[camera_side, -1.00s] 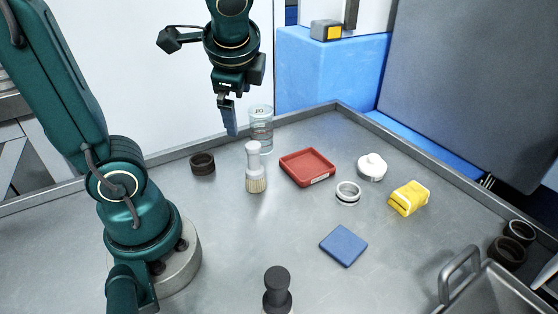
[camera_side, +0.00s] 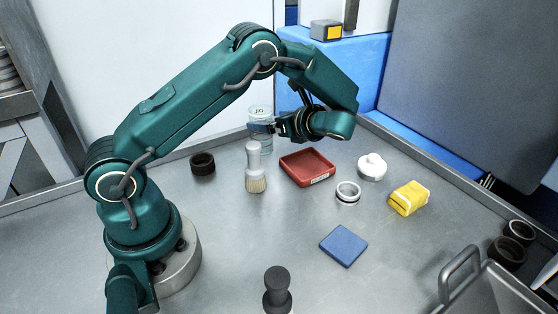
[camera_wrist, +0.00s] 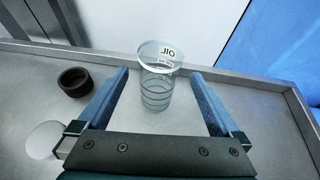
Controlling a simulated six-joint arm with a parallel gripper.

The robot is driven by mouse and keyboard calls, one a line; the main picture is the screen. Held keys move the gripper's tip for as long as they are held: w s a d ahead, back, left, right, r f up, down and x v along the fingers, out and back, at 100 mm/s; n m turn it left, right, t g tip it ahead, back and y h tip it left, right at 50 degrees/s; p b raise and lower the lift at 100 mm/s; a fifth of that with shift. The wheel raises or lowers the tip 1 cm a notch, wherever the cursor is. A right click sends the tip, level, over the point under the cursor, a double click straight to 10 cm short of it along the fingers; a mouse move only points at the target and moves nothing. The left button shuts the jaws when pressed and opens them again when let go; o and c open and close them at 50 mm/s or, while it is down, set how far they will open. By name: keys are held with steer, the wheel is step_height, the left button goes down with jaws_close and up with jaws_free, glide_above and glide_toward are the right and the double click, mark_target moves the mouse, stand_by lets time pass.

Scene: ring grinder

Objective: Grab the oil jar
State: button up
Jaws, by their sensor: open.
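The oil jar (camera_side: 260,118) is a clear, ribbed cylinder with an "OIL" label, standing upright near the back edge of the metal table in the side view. In the wrist view the oil jar (camera_wrist: 158,82) stands ahead, between the lines of my two fingers. My gripper (camera_wrist: 160,85) is open and empty, one finger on each side of the jar with gaps visible. In the side view my gripper (camera_side: 265,129) is level and comes at the jar from the right; the fingers overlap the jar's middle, and contact cannot be told.
A brush (camera_side: 254,168) stands just in front of the jar. A dark ring (camera_side: 202,164) lies to the left and a red tray (camera_side: 307,168) to the right. A raised table rim (camera_wrist: 255,83) runs behind the jar. Open table lies in front, around a blue pad (camera_side: 343,246).

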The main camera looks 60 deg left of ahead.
steer(key=shift+x, duration=2.55)
steer(key=shift+f, duration=0.1)
steer(key=c, duration=1.4)
